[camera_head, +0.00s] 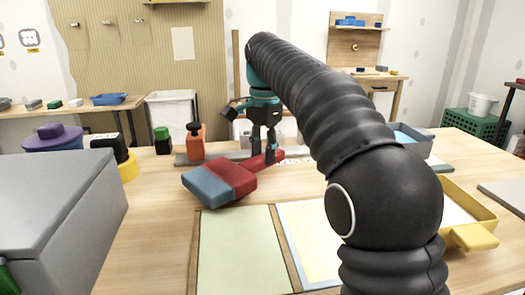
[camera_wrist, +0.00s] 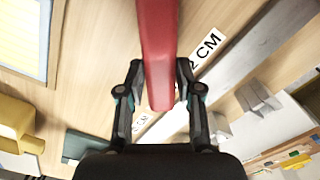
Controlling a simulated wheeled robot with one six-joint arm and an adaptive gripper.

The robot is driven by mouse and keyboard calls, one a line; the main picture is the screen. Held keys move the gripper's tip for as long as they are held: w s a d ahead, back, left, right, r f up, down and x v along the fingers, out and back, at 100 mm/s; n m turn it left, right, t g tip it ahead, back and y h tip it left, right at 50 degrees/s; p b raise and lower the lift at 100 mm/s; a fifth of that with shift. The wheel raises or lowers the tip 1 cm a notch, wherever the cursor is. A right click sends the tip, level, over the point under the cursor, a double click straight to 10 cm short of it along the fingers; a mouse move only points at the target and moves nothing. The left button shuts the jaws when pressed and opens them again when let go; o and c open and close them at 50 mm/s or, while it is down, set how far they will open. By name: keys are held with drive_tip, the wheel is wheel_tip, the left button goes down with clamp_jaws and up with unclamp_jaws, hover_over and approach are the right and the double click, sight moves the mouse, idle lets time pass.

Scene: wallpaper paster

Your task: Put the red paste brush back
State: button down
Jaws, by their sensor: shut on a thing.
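The red paste brush (camera_head: 235,177) has a wide red body with a blue-grey end and a red handle. My gripper (camera_head: 264,158) is shut on the handle, and the brush head points to the left and toward the camera. The brush appears held just above the wooden table, though I cannot tell whether its head touches it. In the wrist view the red handle (camera_wrist: 158,50) runs between the two fingers of my gripper (camera_wrist: 158,95). The brush head is out of that view.
A yellow tray (camera_head: 470,236) stands at the right, partly behind my arm. Green (camera_head: 240,250) and yellow-striped sheets lie in front. An orange bottle (camera_head: 195,142) and a long grey ruler (camera_wrist: 255,55) are behind the brush. A grey box (camera_head: 60,205) fills the left.

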drive_tip(key=shift+f+b, duration=0.3)
drive_tip(key=shift+f, duration=0.15)
idle(0.3)
drive_tip(key=c, duration=0.7)
unclamp_jaws()
